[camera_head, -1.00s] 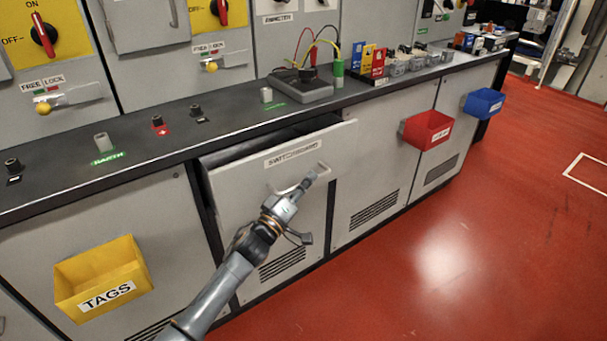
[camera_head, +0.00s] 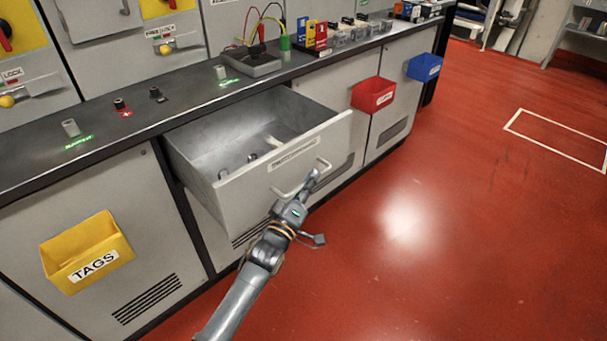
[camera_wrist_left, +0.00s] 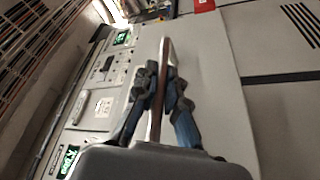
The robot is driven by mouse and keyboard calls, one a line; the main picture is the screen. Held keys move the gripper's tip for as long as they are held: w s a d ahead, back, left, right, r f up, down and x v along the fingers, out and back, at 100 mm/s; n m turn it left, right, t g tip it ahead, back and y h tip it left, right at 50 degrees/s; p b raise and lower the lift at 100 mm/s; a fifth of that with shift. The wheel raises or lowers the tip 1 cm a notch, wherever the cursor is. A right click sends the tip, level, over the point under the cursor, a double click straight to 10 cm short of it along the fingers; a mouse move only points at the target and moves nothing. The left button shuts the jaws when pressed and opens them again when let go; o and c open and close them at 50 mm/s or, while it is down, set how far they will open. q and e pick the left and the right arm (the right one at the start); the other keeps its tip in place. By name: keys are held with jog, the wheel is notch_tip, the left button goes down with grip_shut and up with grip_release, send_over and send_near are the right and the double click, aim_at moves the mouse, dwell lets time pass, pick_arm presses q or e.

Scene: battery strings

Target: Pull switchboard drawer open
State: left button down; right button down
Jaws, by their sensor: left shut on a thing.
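The grey switchboard drawer (camera_head: 232,188) is pulled well out from under the black counter in the head view, and its inside shows. A few small items lie in it, too small to name for sure. Its labelled front carries a bar handle (camera_head: 322,164). My left gripper (camera_head: 309,184) is at this handle, on the outer side of the drawer front. In the left wrist view the handle (camera_wrist_left: 165,62) runs between the two fingers (camera_wrist_left: 162,100), which are shut on it. My right gripper is not in view.
A yellow TAGS bin (camera_head: 85,262) hangs on the cabinet front at left. A red bin (camera_head: 373,96) and a blue bin (camera_head: 425,67) hang at right. The counter (camera_head: 100,150) carries terminals and a meter (camera_head: 251,63). The red floor at right is clear.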

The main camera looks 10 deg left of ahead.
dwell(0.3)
pick_arm(q)
jog(key=c, duration=1.4)
grip_release()
jog(key=shift+s, duration=0.15)
jog(key=v, duration=1.1)
jog(key=shift+s+f, duration=0.2)
jog(key=shift+s, duration=0.15)
jog(key=shift+a, duration=0.1)
